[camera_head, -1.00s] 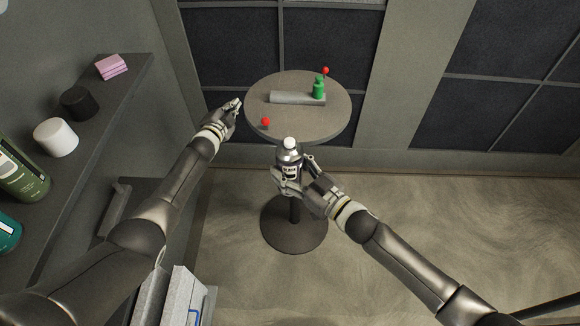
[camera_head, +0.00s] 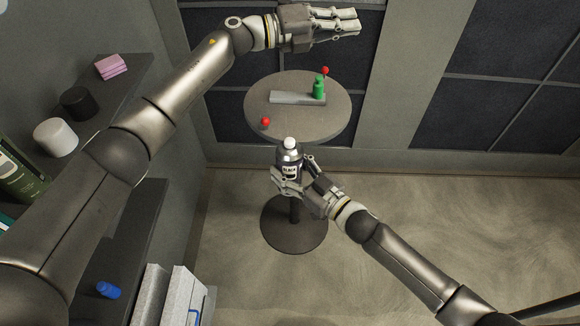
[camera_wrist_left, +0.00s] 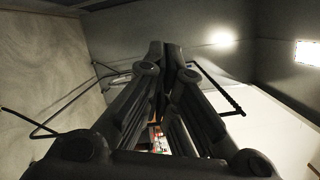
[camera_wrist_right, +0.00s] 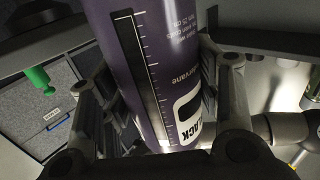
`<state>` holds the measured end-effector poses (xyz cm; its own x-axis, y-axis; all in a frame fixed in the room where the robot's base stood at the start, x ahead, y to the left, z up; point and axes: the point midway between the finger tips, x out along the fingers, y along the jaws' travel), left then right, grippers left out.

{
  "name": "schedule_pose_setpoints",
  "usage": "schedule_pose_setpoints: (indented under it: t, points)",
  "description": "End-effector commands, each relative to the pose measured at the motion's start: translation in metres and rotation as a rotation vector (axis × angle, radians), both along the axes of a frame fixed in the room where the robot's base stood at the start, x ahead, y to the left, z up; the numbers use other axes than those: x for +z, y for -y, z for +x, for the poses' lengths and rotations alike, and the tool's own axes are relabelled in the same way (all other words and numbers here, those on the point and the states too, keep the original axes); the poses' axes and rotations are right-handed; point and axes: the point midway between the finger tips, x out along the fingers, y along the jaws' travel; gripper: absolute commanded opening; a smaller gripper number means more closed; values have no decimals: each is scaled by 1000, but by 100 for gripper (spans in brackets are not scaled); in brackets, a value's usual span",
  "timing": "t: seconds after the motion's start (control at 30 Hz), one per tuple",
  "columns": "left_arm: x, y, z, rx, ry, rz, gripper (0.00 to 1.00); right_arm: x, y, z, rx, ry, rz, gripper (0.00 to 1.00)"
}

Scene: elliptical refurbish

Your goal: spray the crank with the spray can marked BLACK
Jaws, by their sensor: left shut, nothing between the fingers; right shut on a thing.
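The spray can marked BLACK (camera_head: 289,160) has a white cap and stands upright in my right gripper (camera_head: 290,182), in front of the round table. In the right wrist view the can (camera_wrist_right: 150,70) is purple with a white label, with the fingers around it. A grey bar (camera_head: 290,97) lies on the table with a green upright piece (camera_head: 319,88) at its right end; it appears to be the crank. My left gripper (camera_head: 357,20) is raised beyond the table, empty and shut. Its closed fingers (camera_wrist_left: 165,55) fill the left wrist view.
The round grey table (camera_head: 310,128) also bears a red ball (camera_head: 265,121); another red ball (camera_head: 325,70) shows by the green piece. A left shelf holds a white container (camera_head: 55,137), a black one (camera_head: 77,103) and pink blocks (camera_head: 111,67).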

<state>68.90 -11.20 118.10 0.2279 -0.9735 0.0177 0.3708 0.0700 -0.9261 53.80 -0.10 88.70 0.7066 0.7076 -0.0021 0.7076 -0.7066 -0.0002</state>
Motion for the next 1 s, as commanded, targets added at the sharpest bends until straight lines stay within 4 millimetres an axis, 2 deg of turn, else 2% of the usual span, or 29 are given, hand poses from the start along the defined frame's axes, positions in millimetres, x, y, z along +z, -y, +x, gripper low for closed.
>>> schedule_pose_setpoints:
  t: [0.03,0.1,0.2,0.27,0.37,0.4,0.5,0.6,0.7,0.8,1.0]
  points:
    - [6,13,-20,-76,55,76,0,2,0,0,1,3,3,29]
    - [4,28,-51,-191,130,206,0,2,0,0,1,3,3,29]
    - [-12,36,-95,-362,234,445,0,2,0,0,1,3,3,29]
    - [-28,30,-117,-456,288,610,0,2,0,0,1,3,3,29]
    - [-54,2,-140,-580,350,896,0,2,0,0,1,3,3,29]
    - [-62,-13,-145,-617,368,1008,0,2,0,0,1,3,3,29]
    - [-76,-50,-151,-677,387,1249,0,2,0,0,1,3,3,29]
    - [-80,-80,-151,-704,389,1420,0,2,0,0,1,3,3,29]
    - [-81,-100,-150,-714,385,1525,0,2,0,0,1,3,3,29]
    - [-81,-111,-149,-720,382,1579,0,2,0,0,1,3,3,29]
    - [-96,-114,-150,-722,377,1596,0,2,0,0,1,3,3,29]
